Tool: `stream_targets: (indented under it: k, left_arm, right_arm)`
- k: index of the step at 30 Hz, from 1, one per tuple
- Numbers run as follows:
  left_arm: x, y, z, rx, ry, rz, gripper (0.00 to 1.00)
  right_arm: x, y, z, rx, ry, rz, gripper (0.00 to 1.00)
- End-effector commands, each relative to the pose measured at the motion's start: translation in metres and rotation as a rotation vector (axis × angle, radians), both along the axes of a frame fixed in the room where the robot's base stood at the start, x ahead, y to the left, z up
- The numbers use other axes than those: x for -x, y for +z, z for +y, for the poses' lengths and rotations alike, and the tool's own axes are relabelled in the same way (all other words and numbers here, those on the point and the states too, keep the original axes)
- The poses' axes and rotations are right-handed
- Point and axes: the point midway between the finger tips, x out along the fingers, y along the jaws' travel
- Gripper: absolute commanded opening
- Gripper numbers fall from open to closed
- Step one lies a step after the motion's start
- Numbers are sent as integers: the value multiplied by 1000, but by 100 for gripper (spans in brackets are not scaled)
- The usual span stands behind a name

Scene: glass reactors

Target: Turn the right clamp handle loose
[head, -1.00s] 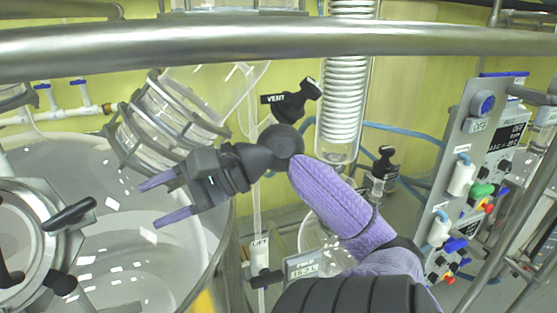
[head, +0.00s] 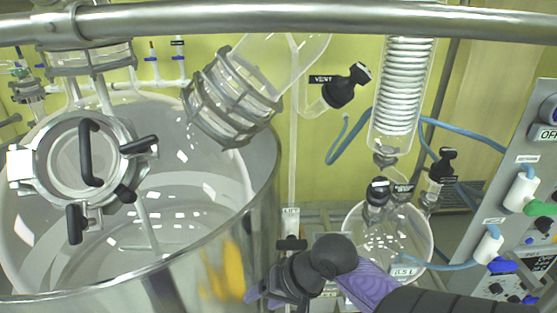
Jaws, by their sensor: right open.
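The round metal port (head: 42,192) sits on the glass reactor lid at the left of the head view. A black clamp handle (head: 138,145) sticks out from its right side, and a second black handle (head: 125,194) is at its lower right. Another black handle (head: 75,224) hangs at its lower left, and a bent black grip (head: 90,165) is on its cover. My right gripper (head: 262,296) is open and empty at the bottom middle, low and right of the port, apart from all handles. Its purple fingers point left. My left gripper is not in view.
A metal rail (head: 300,18) crosses the top. The steel vessel rim (head: 232,228) lies between my right gripper and the port. A caged glass neck (head: 232,95), a coiled condenser (head: 405,90), a round flask (head: 408,228) and a control panel (head: 530,160) stand nearby.

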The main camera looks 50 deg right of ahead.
Motion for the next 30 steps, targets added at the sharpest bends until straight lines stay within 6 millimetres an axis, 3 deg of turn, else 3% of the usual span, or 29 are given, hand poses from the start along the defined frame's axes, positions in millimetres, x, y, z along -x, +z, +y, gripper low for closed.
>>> stream_targets:
  k: [6,20,23,30]
  left_arm:
    - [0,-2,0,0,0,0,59]
    - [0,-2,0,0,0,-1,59]
    - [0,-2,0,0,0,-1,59]
    - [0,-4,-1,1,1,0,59]
  right_arm:
    - [7,-18,7,74,67,18,57]
    - [7,-20,9,84,78,20,57]
    - [16,-33,21,157,164,38,57]
    - [56,-71,86,530,664,78,57]
